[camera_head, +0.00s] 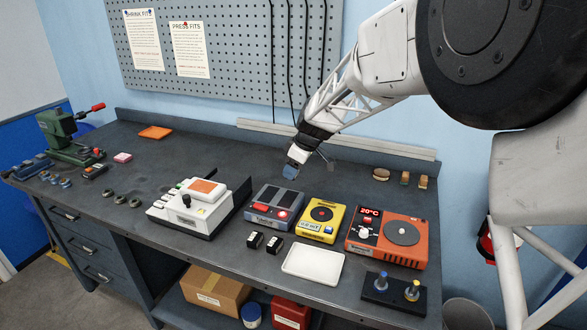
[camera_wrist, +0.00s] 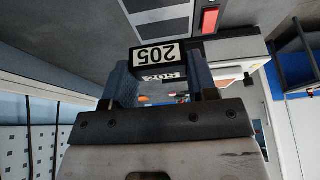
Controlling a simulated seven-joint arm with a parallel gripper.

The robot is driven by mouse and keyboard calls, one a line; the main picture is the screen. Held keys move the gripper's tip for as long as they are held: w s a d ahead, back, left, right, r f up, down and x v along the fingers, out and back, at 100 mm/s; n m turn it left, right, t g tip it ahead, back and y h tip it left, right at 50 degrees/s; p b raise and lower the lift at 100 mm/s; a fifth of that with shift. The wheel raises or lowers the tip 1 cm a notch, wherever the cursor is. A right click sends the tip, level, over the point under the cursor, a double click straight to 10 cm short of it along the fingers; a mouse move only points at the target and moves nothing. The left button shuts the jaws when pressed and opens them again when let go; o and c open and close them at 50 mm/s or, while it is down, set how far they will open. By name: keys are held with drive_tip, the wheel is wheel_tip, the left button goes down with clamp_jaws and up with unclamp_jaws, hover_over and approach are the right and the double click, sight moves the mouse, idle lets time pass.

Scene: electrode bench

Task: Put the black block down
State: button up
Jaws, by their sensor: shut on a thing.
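In the wrist view, a black block (camera_wrist: 140,58) with a white label reading 205 sits between the blue fingertips of my gripper (camera_wrist: 160,66), which is shut on it. In the head view my gripper (camera_head: 290,171) hangs above the back part of the bench, behind the grey device with dark panels (camera_head: 274,207). The held block cannot be made out there. Two other small black blocks with white labels, the left one (camera_head: 254,240) and the right one (camera_head: 273,245), stand on the bench in front of the grey device.
A white tray (camera_head: 313,273) lies right of the two blocks. A yellow device (camera_head: 322,219), an orange hotplate (camera_head: 365,238) and a white machine (camera_head: 170,208) stand along the bench. A black stand with two posts (camera_head: 385,297) is at front right. The back middle of the bench is clear.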

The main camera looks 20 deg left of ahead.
drive_tip(key=s+d+f+n+g, duration=0.1)
drive_tip(key=s+d+f+n, duration=0.1)
drive_tip(key=s+d, duration=0.6)
drive_tip(key=s+d+f+n, duration=0.2)
drive_tip(key=s+d+f, duration=0.1)
drive_tip(key=s+d, duration=0.4)
drive_tip(key=d, duration=0.3)
drive_tip(key=shift+s+g, duration=0.4)
drive_tip(key=shift+w, duration=0.1)
hover_over(319, 214)
drive_tip(key=d, duration=0.1)
drive_tip(key=shift+d+f, duration=0.2)
drive_tip(key=shift+f, duration=0.5)
drive_tip(key=shift+w+a, duration=0.15)
drive_tip(key=shift+w, duration=0.1)
drive_tip(key=shift+f, duration=1.8)
drive_tip(key=shift+f, duration=0.15)
